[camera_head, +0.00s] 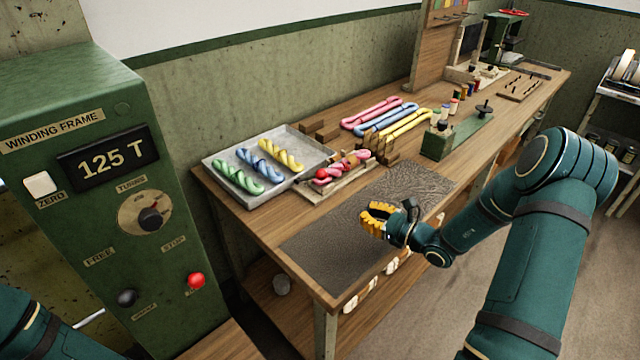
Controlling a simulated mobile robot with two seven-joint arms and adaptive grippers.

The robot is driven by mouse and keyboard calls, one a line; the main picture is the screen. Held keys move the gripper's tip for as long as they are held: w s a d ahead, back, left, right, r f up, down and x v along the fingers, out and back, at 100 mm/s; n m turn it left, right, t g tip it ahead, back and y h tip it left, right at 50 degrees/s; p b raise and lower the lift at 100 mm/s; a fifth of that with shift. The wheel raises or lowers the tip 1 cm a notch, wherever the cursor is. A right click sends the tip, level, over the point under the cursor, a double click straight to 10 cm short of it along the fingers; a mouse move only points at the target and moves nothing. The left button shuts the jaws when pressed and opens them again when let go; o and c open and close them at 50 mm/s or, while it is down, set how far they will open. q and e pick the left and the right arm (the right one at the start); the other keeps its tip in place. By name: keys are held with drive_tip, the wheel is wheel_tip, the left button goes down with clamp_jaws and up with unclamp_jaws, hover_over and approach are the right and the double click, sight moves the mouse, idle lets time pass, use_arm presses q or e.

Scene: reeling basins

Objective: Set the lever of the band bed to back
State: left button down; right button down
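A low green bed (464,136) with dark upright knobs stands on the bench, right of the middle; I cannot tell for sure whether it is the band bed. A small wooden frame (321,192) near the grey tray holds pink twisted pieces and a red ball (321,174), which may be a lever knob. Its lever position is too small to read. My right gripper (365,216), with yellow fingers, is over the dark mat, right of and nearer than the wooden frame. It looks open and empty, touching nothing. Only part of my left arm shows at bottom left; its gripper is out of view.
The bench (235,204) carries a grey tray (213,165) of twisted skeins, coloured loops (372,112) and a dark mat (335,243). A green winding frame cabinet (95,215) reading "125 T" stands at left. The mat's front part is clear.

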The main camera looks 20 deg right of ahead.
sight(309, 177)
use_arm(q)
drive_tip(key=shift+s, duration=0.1)
idle(0.3)
